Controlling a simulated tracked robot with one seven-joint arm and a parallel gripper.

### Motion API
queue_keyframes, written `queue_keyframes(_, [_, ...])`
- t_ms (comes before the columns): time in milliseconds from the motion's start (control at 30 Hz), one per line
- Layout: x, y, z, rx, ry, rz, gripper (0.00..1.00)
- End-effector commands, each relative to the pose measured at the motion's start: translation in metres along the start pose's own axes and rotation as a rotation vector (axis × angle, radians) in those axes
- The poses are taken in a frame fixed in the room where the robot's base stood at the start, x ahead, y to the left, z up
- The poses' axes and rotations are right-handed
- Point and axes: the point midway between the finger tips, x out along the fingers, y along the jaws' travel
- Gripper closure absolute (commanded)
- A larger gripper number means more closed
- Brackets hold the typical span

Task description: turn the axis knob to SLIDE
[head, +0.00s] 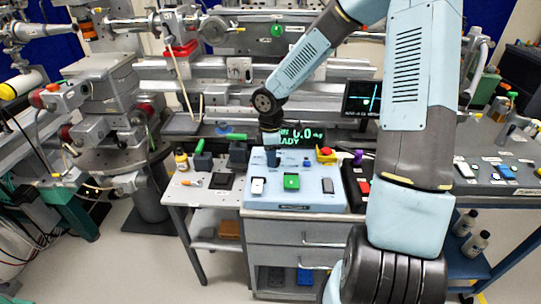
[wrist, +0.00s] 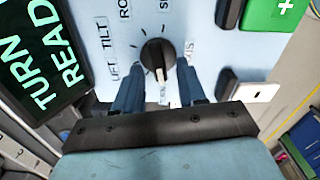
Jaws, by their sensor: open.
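The axis knob (wrist: 158,53) is a round black dial on the pale blue control panel (wrist: 85,8) in the wrist view. Its pale pointer mark is at the lower side, toward my gripper (wrist: 159,78). Labels LIFT, TILT and the cut-off starts of two more, RO and S, stand around it; the S label is at the upper right. My gripper is open, with its two dark blue fingers either side of the knob's lower part; contact cannot be told. In the head view my gripper (head: 271,150) is over the back left of the panel and hides the knob.
A display (wrist: 45,55) reading TURN READY stands beside the panel.

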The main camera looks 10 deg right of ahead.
Motion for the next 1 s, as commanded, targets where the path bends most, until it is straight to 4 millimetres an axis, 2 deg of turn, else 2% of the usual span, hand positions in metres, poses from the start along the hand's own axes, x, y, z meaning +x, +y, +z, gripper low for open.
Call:
queue_keyframes(133, [-0.0002,0.0000,0.0001,0.000,0.000,0.000,0.60])
queue_keyframes(567, [-0.0004,0.0002,0.0000,0.001,0.000,0.000,1.00])
queue_keyframes(1000, [-0.0008,0.0011,-0.0001,0.038,-0.001,0.001,1.00])
